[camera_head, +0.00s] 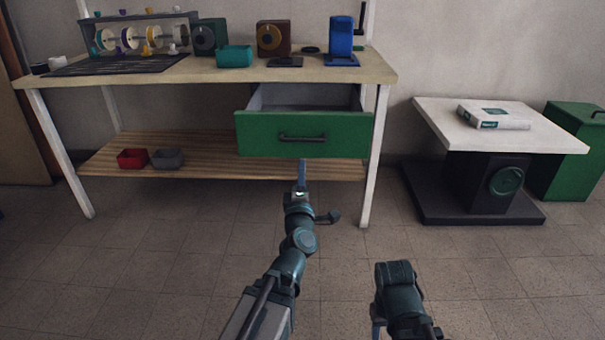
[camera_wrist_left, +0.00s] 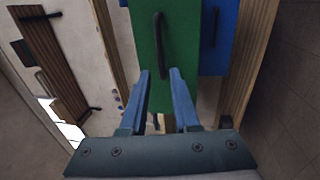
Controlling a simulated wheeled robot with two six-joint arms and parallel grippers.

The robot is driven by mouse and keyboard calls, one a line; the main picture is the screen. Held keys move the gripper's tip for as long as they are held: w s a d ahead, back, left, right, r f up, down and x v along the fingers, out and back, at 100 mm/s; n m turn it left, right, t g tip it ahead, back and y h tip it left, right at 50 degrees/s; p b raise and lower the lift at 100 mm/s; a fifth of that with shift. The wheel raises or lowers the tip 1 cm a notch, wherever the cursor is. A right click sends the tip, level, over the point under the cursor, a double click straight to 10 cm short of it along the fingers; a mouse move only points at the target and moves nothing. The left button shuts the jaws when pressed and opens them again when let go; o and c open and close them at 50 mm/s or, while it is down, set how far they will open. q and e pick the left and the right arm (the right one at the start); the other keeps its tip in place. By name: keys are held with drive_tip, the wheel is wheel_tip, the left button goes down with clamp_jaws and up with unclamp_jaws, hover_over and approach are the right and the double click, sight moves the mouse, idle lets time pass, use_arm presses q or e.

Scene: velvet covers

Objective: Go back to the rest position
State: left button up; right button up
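My left gripper (camera_head: 302,174) is stretched forward in the middle of the head view, just below the front of the open green drawer (camera_head: 262,134). In the left wrist view its two blue fingers (camera_wrist_left: 161,73) are apart, with nothing held between them. The dark drawer handle (camera_wrist_left: 158,45) lies beyond the fingertips, apart from them as far as I can tell. Part of my right arm (camera_head: 398,290) shows at the lower right of the head view; its gripper fingers are not visible.
The workbench (camera_head: 215,75) carries a spool rack, several boxes and a blue device (camera_head: 341,40). Red (camera_head: 132,158) and grey (camera_head: 167,158) bins sit on its lower shelf. A white table (camera_head: 470,132) and green bin (camera_head: 570,160) stand right. The floor in front is clear.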

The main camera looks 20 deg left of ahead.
use_arm(q)
drive_tip(key=shift+d, duration=0.1)
drive_tip(key=d+f+m+g+h+p, duration=0.3)
drive_tip(key=d+m+h, duration=0.65)
drive_tip(key=d, duration=0.35)
drive_tip(key=s+d+f+m+g+h+p, duration=0.1)
drive_tip(key=s+d+f+m+g+p, duration=0.2)
drive_tip(key=s+d+f+m+g, duration=0.45)
drive_tip(key=s+a+f+m+g+y+p, duration=0.2)
drive_tip(key=s+f+m+g+y, duration=0.15)
drive_tip(key=s, duration=0.35)
drive_tip(key=s+a+f+m+g+y+p, duration=0.2)
drive_tip(key=s+m+g, duration=0.25)
drive_tip(key=s, duration=0.35)
wheel_tip(320, 180, up, 38)
drive_tip(key=s+g+p, duration=0.1)
drive_tip(key=p, duration=3.7)
drive_tip(key=shift+a+y, duration=0.2)
drive_tip(key=shift+y, duration=0.1)
